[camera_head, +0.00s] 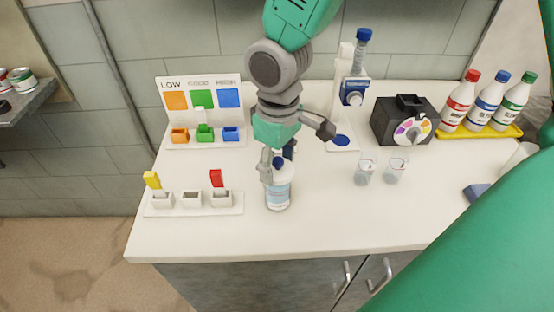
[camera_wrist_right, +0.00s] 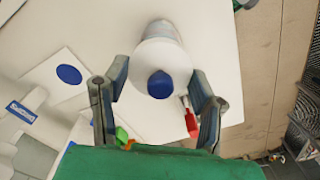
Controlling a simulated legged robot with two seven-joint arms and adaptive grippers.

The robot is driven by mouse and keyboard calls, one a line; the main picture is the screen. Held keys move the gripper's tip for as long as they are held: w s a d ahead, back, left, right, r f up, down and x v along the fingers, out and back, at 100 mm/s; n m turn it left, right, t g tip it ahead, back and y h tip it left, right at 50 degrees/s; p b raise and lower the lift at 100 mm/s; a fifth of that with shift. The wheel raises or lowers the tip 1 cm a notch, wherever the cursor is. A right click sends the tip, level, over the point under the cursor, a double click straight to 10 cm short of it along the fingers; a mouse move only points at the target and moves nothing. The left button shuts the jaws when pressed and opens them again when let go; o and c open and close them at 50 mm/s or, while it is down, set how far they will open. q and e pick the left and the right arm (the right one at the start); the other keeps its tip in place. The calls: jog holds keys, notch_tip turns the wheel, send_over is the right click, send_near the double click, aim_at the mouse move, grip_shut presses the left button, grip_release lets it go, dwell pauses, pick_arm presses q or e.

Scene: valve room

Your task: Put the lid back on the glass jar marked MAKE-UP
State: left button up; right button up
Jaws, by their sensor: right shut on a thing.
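A jar (camera_head: 279,194) with a white upper part and a pale blue label stands upright on the white counter, left of its middle. Its label is too small to read. My right gripper (camera_head: 277,168) points down at its top, with its fingers on either side. In the right wrist view, a white lid (camera_wrist_right: 162,58) with a round blue knob (camera_wrist_right: 160,84) lies between the fingers of my right gripper (camera_wrist_right: 160,75), which is shut on it. The lid lines up over the jar; I cannot tell whether it touches the rim.
A white rack (camera_head: 190,212) with yellow and red pieces stands left of the jar. A colour-card stand (camera_head: 200,95) is behind it. Two small beakers (camera_head: 380,170), a black device (camera_head: 400,125) and several bottles (camera_head: 487,102) stand to the right. The front counter is clear.

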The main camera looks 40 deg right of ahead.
dwell(0.4)
jog(key=o, duration=1)
jog(key=shift+o, duration=0.2)
jog(key=o, duration=0.5)
jog(key=shift+r+p, duration=3.5)
jog(key=shift+p, duration=0.4)
